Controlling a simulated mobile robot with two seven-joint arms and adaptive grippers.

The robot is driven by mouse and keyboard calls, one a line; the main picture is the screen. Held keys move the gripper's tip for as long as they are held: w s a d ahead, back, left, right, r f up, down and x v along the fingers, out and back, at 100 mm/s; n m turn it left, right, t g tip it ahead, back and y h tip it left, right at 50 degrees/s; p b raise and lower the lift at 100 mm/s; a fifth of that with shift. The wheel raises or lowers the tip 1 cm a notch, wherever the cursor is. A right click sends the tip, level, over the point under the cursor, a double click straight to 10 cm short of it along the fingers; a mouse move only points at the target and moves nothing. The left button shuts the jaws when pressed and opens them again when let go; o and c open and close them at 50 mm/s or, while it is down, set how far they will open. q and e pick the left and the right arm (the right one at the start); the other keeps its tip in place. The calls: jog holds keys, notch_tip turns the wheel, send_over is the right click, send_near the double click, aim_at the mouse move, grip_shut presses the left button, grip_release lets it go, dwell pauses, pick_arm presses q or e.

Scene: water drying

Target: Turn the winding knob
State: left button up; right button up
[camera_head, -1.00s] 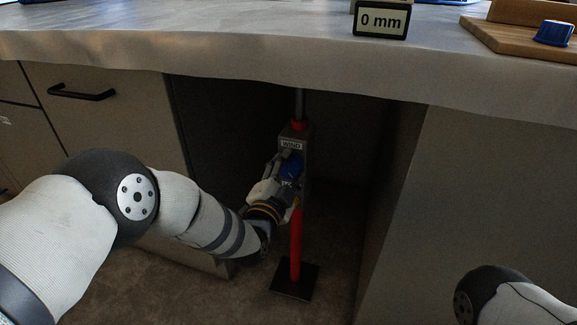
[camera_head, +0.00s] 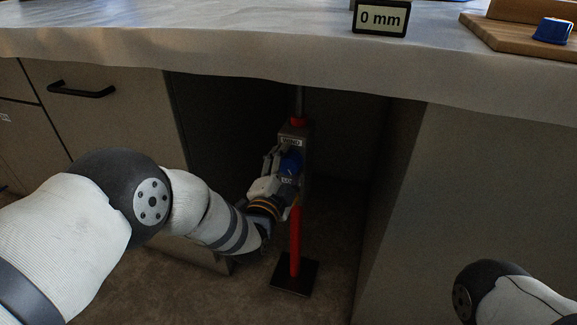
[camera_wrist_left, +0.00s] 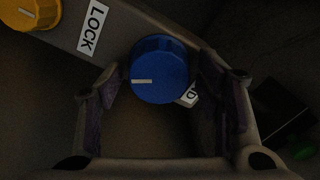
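The blue winding knob (camera_head: 289,163) sits on the front of a grey housing on a red post inside the dark opening under the counter. It has a white mark, which points left in the left wrist view (camera_wrist_left: 158,70). My left gripper (camera_head: 279,157) is at the knob, with its fingers on either side of it. In the left wrist view, the fingers (camera_wrist_left: 160,88) are apart and a gap shows between each finger and the knob. A WIND label (camera_head: 291,142) is above the knob. My right gripper is out of view.
A display (camera_head: 380,18) on the counter (camera_head: 220,50) reads 0 mm. An orange knob (camera_wrist_left: 32,10) sits by a LOCK label (camera_wrist_left: 93,27). The red post (camera_head: 296,240) stands on a black base plate (camera_head: 294,279). Cabinet walls flank the opening.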

pick_arm(q)
jog(key=v, duration=1.2)
